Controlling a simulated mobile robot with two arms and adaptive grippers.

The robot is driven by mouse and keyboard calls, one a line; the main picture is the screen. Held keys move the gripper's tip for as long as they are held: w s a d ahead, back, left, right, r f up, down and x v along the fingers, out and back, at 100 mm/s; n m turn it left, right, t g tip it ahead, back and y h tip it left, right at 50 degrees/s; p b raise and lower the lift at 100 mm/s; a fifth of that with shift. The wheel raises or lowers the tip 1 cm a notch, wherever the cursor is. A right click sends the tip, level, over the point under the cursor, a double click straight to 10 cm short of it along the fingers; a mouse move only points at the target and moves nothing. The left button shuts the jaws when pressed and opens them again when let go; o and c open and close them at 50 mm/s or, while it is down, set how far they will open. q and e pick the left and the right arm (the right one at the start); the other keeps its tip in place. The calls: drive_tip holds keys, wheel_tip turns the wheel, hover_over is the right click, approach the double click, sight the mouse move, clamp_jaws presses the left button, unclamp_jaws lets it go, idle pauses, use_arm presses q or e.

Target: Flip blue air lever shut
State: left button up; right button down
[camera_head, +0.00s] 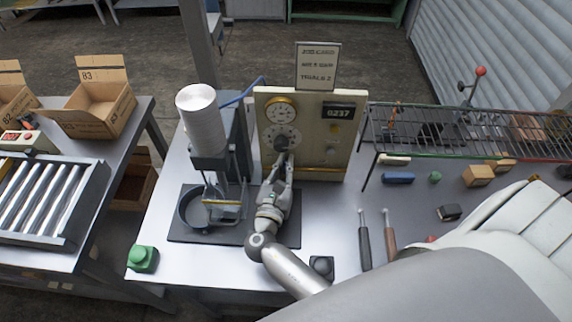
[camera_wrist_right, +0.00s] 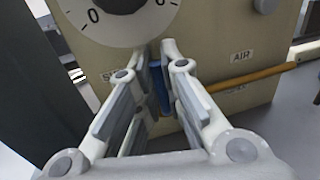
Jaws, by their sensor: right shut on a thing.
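The blue air lever (camera_wrist_right: 159,88) stands on the front of the cream control panel (camera_head: 300,111), below the dial in the right wrist view. My right gripper (camera_head: 284,160) reaches up to the lower front of this panel. In the right wrist view my right gripper (camera_wrist_right: 163,52) has its two fingers on either side of the blue lever and is shut on it. The fingers hide part of the lever. In the head view the lever is hidden behind the gripper. My left gripper is not in view.
An orange bar (camera_wrist_right: 249,77) runs below the AIR label (camera_wrist_right: 241,56), right of the fingers. A press with a white cylinder (camera_head: 201,118) and a round pan (camera_head: 196,210) stands left of my right arm. A wire rack (camera_head: 450,124) and several tools lie to the right.

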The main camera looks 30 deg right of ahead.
drive_tip(key=shift+r, duration=0.1)
drive_tip(key=c, duration=1.5)
unclamp_jaws()
drive_tip(key=shift+w, duration=0.1)
drive_tip(key=shift+c, duration=0.2)
drive_tip(key=v, duration=0.7)
drive_tip(key=shift+s+a, duration=0.15)
drive_tip(key=shift+s, duration=0.1)
